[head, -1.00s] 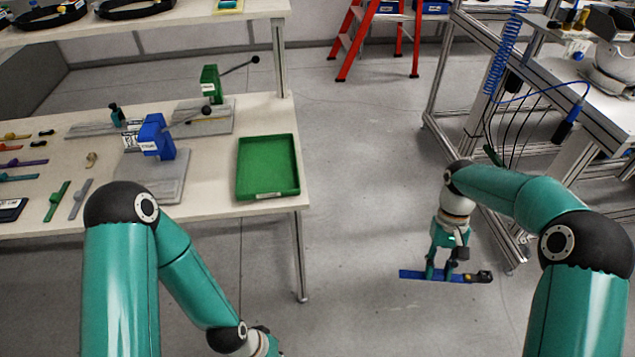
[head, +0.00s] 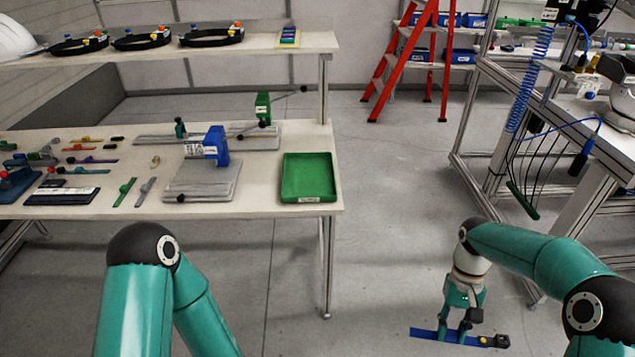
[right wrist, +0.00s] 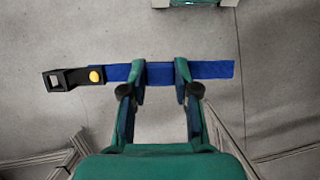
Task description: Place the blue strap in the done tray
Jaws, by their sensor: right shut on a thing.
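The blue strap (head: 430,334) is a flat blue band with a black buckle and a yellow dot at one end. My right gripper (head: 452,338) is shut on it near its middle, holding it over open floor to the right of the table. In the right wrist view the strap (right wrist: 215,69) lies across both fingers (right wrist: 160,72), buckle end to the left. The done tray is likely the green tray (head: 309,199) at the table's right front corner; it is empty and its label is too small to read. My left gripper is out of the head view; only its arm shows.
The table (head: 255,205) holds a blue clamp press (head: 215,147), a green clamp press (head: 263,108) and several straps at left. A shelf (head: 270,43) with black rings runs above. A metal frame bench (head: 585,160) stands right. Floor between is clear.

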